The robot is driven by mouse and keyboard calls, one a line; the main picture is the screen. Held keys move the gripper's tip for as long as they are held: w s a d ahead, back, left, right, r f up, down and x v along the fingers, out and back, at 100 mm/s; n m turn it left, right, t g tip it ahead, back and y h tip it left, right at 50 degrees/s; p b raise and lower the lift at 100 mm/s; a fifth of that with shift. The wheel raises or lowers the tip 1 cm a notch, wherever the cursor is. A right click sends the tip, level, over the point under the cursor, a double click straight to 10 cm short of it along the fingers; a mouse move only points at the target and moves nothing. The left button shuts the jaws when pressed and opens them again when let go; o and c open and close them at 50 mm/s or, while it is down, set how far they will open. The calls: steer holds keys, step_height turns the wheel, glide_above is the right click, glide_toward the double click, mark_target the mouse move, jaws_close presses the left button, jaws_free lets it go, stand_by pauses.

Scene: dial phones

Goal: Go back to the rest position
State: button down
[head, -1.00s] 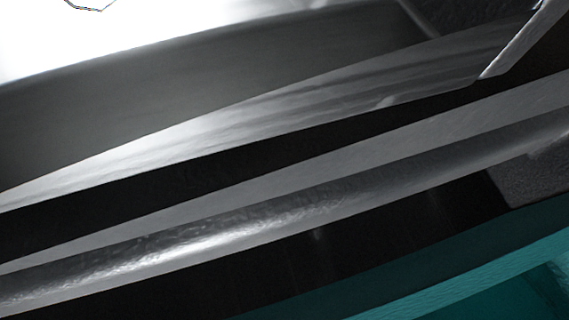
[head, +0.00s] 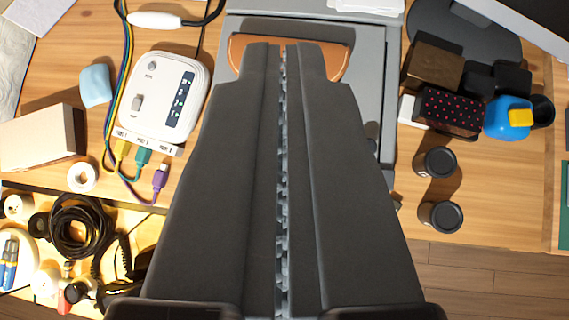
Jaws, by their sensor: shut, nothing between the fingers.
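My gripper (head: 283,62) fills the middle of the head view, pointing up the picture. Its two dark fingers lie side by side with only a thin seam between them, and it is shut and empty. Its tips are over a brown, rounded piece (head: 339,62) on a grey device (head: 384,60), and they hide the middle of both. I cannot tell how high the tips are above them.
A white box (head: 160,90) with coloured cables stands left of my gripper. A drawer-like space (head: 75,265) at lower left holds black cable coils and small parts. Dark round containers (head: 440,217), small boxes (head: 450,110) and a blue-yellow object (head: 508,118) stand right. Wooden desk (head: 400,195) shows between.

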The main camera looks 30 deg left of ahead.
steer(key=s+f+t, duration=0.1)
steer(key=s+t, duration=0.2)
steer(key=s, duration=0.8)
steer(key=s+f+n+t, duration=0.1)
steer(key=s+t, duration=0.3)
steer(key=s, duration=0.6)
steer(key=shift+s+a+f, duration=0.15)
steer(key=shift+s+f, duration=0.25)
